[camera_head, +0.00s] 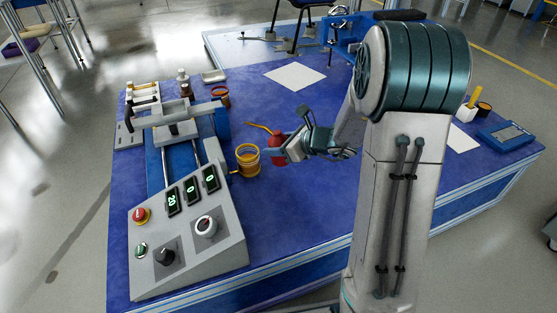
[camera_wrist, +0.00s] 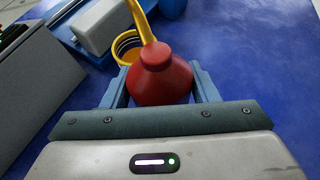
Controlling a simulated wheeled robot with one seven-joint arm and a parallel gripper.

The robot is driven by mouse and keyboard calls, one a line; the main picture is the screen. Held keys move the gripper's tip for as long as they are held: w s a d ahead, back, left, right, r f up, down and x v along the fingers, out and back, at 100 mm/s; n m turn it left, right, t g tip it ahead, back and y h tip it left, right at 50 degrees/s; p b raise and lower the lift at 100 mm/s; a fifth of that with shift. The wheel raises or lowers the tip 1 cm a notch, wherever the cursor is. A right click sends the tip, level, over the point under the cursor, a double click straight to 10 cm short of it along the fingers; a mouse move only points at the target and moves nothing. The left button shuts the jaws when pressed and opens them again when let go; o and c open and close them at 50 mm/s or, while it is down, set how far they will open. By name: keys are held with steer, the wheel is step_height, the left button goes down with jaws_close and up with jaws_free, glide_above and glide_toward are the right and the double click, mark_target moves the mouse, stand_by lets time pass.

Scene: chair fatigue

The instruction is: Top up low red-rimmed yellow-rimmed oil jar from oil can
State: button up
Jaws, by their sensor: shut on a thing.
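A red oil can (camera_head: 277,151) with a long yellow spout is held upright in my gripper (camera_head: 287,152), just right of a yellow-rimmed jar. In the wrist view the oil can (camera_wrist: 160,78) sits between the two blue fingers of my gripper (camera_wrist: 160,88), its spout pointing away toward the jar. The yellow-rimmed jar (camera_head: 248,163) stands on the blue table; it also shows in the wrist view (camera_wrist: 122,45), partly hidden behind the can. A red-rimmed jar (camera_head: 221,99) stands farther back. The oil level in either jar is hard to tell.
A test machine with a grey control panel (camera_head: 190,240) stands left of the yellow-rimmed jar. Small bottles (camera_head: 184,84) stand at the back left. A white sheet (camera_head: 295,75) lies at the back. The blue table top (camera_head: 290,215) is clear in front of the can.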

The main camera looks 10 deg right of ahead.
steer(key=shift+a+f+b, duration=0.1)
steer(key=shift+f+b, duration=0.25)
steer(key=shift+r, duration=0.1)
steer(key=shift+s+d+f+n+g+h+p, duration=0.15)
steer(key=shift+d+f+g+h+p, duration=0.15)
steer(key=shift+f+h+p, duration=0.3)
steer(key=shift+s+d+f+n+g+h+p, duration=0.1)
steer(key=shift+d+f+n+g+h+p, duration=0.15)
steer(key=shift+f+h+p, duration=0.35)
steer(key=shift+d+r+g+h+p, duration=0.2)
steer(key=shift+h+p, duration=0.3)
steer(key=shift+p, duration=0.5)
steer(key=shift+g+h+p, duration=0.25)
steer(key=shift+h+p, duration=0.05)
steer(key=shift+p, duration=0.25)
steer(key=shift+r+p, duration=0.1)
steer(key=shift+p, duration=0.2)
steer(key=shift+r+h+p, duration=0.3)
steer(key=shift+p, duration=0.55)
steer(key=shift+r+g+h+p, duration=0.3)
steer(key=shift+h+p, duration=0.1)
steer(key=shift+p, duration=0.45)
